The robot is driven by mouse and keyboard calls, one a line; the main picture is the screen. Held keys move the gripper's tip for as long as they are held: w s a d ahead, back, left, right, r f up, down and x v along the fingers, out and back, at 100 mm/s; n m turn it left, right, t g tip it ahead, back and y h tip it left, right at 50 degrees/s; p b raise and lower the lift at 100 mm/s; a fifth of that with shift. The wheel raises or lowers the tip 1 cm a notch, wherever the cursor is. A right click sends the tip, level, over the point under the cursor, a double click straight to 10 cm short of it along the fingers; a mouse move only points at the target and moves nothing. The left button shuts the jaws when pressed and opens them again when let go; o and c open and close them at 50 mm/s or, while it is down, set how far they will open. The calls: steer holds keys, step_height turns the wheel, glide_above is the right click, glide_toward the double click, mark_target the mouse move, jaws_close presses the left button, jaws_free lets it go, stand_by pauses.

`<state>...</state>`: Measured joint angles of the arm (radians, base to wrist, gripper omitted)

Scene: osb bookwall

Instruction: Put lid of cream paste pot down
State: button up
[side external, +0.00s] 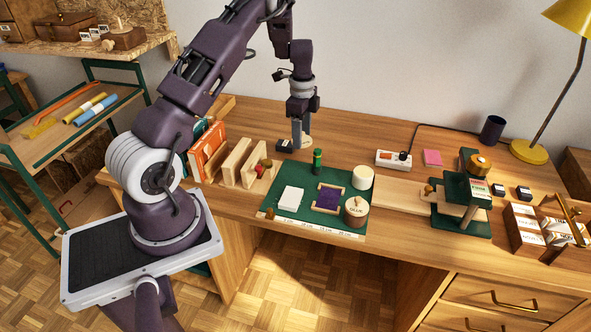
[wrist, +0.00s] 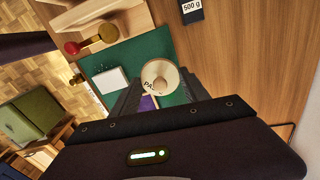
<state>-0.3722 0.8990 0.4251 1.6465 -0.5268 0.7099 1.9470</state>
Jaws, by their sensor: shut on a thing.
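My gripper (side external: 301,141) is shut on the cream lid (wrist: 159,76), a round disc with a small knob and dark lettering partly hidden. In the side view the lid (side external: 307,142) shows as a small pale shape at the fingertips, held over the back of the desk behind the green mat (side external: 284,212). A cream pot (side external: 363,178) stands at the mat's back right corner, apart from my gripper. A pot marked GLUE (side external: 356,210) with a brown top stands in front of it.
A dark 500 g weight (side external: 284,146) stands left of my gripper, and a dark green bottle (side external: 317,160) stands in front. The mat also holds a white block (side external: 290,198) and a purple framed piece (side external: 328,198). Bare desk lies between the bottle and the power strip (side external: 394,159).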

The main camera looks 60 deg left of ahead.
mark_target(292, 170)
steer(key=s+f, duration=0.1)
steer(key=s+a+n, duration=0.1)
steer(key=shift+s+f, duration=0.3)
steer(key=shift+f, duration=0.05)
step_height(292, 170, down, 9)
steer(key=shift+a+r, duration=0.1)
steer(key=o, duration=1.3)
